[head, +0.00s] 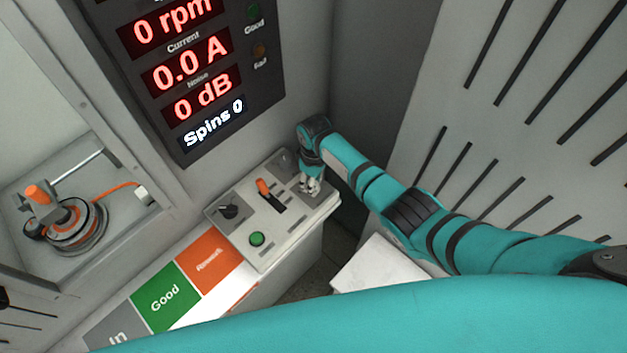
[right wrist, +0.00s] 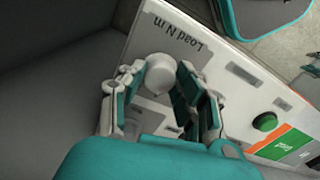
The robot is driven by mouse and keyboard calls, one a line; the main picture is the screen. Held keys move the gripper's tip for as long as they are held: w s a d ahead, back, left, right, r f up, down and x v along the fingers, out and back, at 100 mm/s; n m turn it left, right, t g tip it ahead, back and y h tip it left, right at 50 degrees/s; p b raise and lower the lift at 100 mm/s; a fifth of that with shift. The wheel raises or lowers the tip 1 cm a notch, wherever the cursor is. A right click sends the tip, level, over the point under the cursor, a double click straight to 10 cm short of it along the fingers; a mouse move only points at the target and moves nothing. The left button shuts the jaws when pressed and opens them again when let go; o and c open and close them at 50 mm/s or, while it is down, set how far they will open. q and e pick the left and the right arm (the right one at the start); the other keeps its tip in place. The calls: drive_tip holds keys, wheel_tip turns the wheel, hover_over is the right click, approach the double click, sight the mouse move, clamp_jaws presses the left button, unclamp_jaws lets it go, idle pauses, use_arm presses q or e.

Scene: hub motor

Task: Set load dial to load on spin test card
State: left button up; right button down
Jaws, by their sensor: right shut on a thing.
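The control panel (head: 265,262) is a light grey box under the display. The load dial (right wrist: 160,72) is a pale round knob near the "Load N m" label (right wrist: 187,36) in the right wrist view. My right gripper (head: 311,185) is over the panel's right end in the head view. In the right wrist view its fingers are on both sides of the dial, shut on it, and hide part of it. The dial's pointer and scale cannot be read. I cannot make out a spin test card. My left gripper is not in view.
The panel also holds a black knob (head: 228,211), an orange lever (head: 264,188) and a green button (head: 257,239). The display (head: 195,75) reads 0 rpm, 0.0 A, 0 dB and Spins 0. A hub motor (head: 75,228) sits in the bay at left.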

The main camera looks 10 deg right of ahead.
drive_tip(key=c, duration=0.9)
unclamp_jaws()
drive_tip(key=shift+c, duration=0.2)
wheel_tip(320, 180, up, 12)
drive_tip(key=shift+w, duration=0.1)
